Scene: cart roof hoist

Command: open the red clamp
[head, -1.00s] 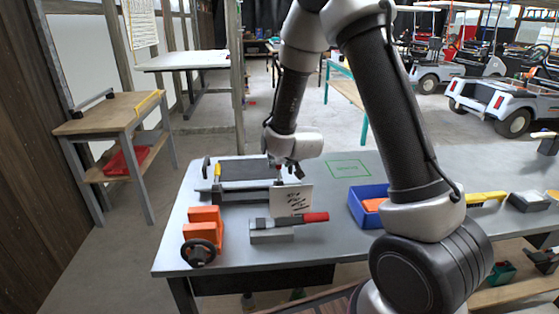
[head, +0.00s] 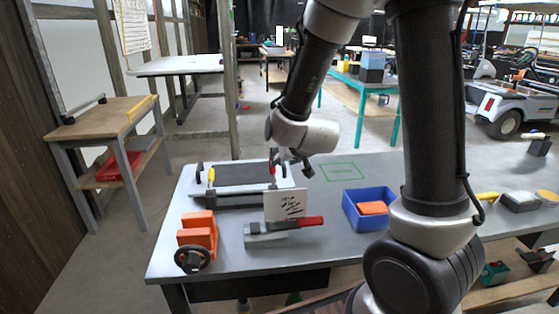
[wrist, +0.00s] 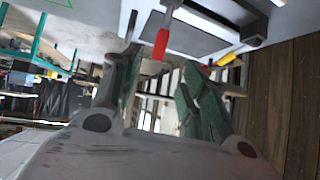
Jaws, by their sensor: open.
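The red clamp (head: 272,169) stands at the right end of a dark panel in a light frame (head: 242,173) on the workbench. In the head view it is thin and partly hidden by my gripper. In the wrist view its red handle (wrist: 161,43) shows just beyond the gap between my fingers, with a grey part above it. My gripper (head: 292,170) is open and close beside the clamp; it shows in the wrist view (wrist: 156,78) with nothing between its green-padded fingers. I cannot tell whether a finger touches the handle. A yellow clamp (head: 211,176) stands at the panel's left end.
A white note card (head: 285,205) stands in front of the panel, by a grey block with a red-handled tool (head: 310,221). An orange device (head: 198,236) is at front left, and a blue bin (head: 364,219) is to the right. The green-marked rectangle (head: 340,172) is bare.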

